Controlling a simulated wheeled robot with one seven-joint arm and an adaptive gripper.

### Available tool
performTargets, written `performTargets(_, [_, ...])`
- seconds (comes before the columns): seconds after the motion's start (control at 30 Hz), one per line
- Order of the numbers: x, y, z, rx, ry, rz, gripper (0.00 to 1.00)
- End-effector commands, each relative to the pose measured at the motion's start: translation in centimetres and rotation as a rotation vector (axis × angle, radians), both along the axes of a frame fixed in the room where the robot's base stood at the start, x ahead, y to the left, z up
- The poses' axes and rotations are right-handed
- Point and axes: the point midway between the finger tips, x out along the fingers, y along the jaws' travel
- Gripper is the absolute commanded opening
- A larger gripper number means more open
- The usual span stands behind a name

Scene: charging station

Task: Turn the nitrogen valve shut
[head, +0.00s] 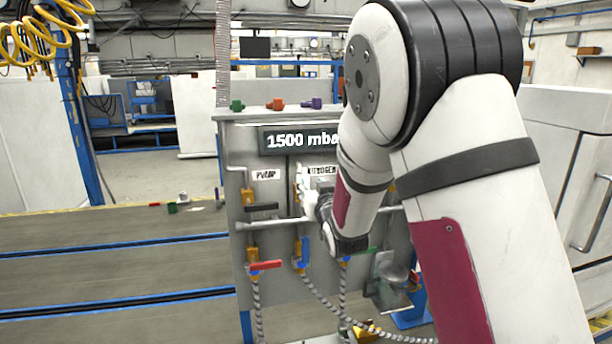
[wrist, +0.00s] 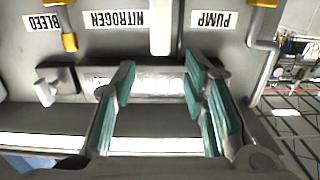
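The NITROGEN label (head: 322,170) is partly hidden behind my arm in the head view, and the nitrogen valve cannot be made out there. In the wrist view the NITROGEN label (wrist: 116,19) appears upside down. A pale upright part (wrist: 160,28) is just right of it; I cannot tell whether it is the valve's handle. My gripper (wrist: 158,72) has its teal-padded fingers spread wide, with tips below the pale part in the picture. Nothing is clearly clasped. In the head view my gripper (head: 312,192) is at the panel, largely covered by my wrist.
The display (head: 298,140) reads 1500 with a partly hidden unit. Left of my gripper are the PUMP label (head: 265,175) and a black handle (head: 262,207). A pale horizontal pipe (head: 270,223) crosses the panel. Below are red (head: 265,265) and blue (head: 305,250) handles and hoses.

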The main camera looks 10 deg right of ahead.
Motion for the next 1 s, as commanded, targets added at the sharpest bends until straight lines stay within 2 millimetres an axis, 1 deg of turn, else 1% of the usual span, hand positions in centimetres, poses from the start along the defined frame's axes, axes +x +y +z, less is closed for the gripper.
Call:
performTargets(0.03, [1.0, 0.0, 0.0, -0.002, -0.001, 0.000, 0.40])
performTargets(0.2, [4.2, 0.0, 0.0, -0.001, -0.001, 0.000, 0.40])
performTargets(0.3, [5.7, 0.0, 0.0, -0.002, 0.000, 0.000, 0.40])
performTargets(0.4, [6.7, 0.0, 0.0, -0.001, -0.001, 0.000, 0.40])
performTargets(0.57, [7.5, 0.0, 0.0, 0.000, 0.000, 0.000, 0.40])
performTargets(0.83, [7.6, 0.0, 0.0, 0.000, 0.000, -0.001, 0.40])
performTargets(0.87, [7.6, 0.0, 0.0, 0.000, 0.000, -0.001, 0.35])
performTargets(0.9, [7.6, 0.0, 0.0, 0.000, 0.000, -0.001, 0.26])
performTargets(0.97, [7.6, 0.0, 0.0, 0.000, 0.000, -0.001, 0.13])
performTargets(1.0, [7.6, 0.0, 0.0, 0.000, 0.000, -0.001, 0.04])
